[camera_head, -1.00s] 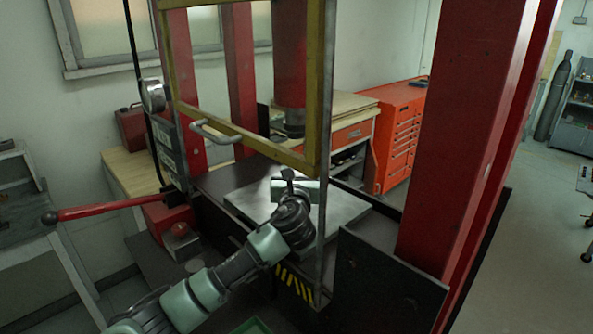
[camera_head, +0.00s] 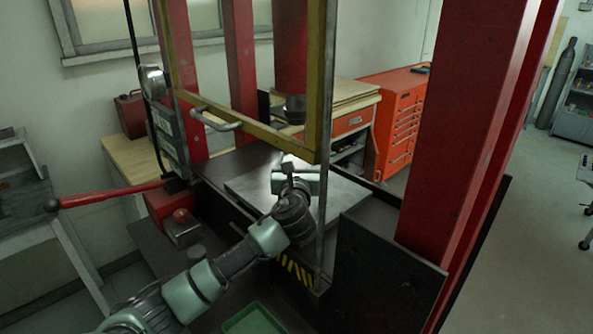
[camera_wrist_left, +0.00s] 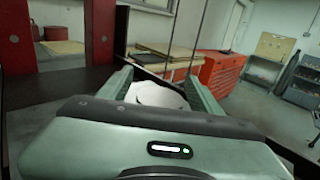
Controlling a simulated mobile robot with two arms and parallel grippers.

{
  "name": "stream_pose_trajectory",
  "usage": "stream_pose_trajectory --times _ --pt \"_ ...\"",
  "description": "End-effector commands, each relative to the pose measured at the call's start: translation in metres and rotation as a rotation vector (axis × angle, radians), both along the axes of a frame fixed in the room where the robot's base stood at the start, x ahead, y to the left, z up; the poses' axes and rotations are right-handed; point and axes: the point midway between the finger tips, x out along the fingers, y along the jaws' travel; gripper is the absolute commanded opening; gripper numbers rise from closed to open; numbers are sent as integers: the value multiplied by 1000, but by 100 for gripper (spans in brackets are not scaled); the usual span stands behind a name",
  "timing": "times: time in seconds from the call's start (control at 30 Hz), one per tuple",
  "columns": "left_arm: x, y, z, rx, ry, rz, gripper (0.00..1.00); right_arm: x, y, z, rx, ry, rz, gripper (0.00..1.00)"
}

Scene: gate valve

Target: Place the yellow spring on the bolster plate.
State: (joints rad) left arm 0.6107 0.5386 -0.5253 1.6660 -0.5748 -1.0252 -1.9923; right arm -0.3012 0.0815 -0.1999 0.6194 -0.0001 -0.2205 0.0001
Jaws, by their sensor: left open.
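The bolster plate (camera_head: 345,200) is the flat grey plate on the press bed, behind the yellow-framed guard. My left gripper (camera_head: 297,178) is over the plate, under the press ram, with its arm coming in from the lower left. In the left wrist view its two fingers (camera_wrist_left: 161,86) stand wide apart. A pale grey surface with a curved edge shows between them; I cannot tell what it is. I cannot make out the yellow spring in any view. My right gripper is not in view.
A yellow guard frame (camera_head: 265,143) with a handle stands close around my left arm. The red ram (camera_head: 291,50) hangs above the plate, and a red post (camera_head: 455,130) stands right. A red lever (camera_head: 110,196) juts left. A green tray (camera_head: 252,320) lies at the bottom edge.

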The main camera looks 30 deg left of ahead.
Motion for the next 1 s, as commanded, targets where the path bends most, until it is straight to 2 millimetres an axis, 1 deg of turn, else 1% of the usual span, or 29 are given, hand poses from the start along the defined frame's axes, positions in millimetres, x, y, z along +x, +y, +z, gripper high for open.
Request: stream_pose_trajectory --times 0.03,0.17,0.2,0.4,0.5,0.6,0.7,1.0 --pt "-6 -3 -3 0 1 -2 64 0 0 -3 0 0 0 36" --pt "-27 -14 -4 0 1 -4 64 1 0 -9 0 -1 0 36" --pt "-35 -18 -5 0 1 -4 64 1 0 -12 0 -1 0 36" --pt "-74 -37 -4 0 1 -4 64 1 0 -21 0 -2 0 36" --pt "-89 -44 -3 0 1 -3 64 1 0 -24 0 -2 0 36" --pt "-98 -48 -2 1 0 -2 64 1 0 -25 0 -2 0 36" --pt "-104 -50 -2 0 1 -1 64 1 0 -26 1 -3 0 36" --pt "-105 -51 -1 0 1 0 64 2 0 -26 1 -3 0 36"
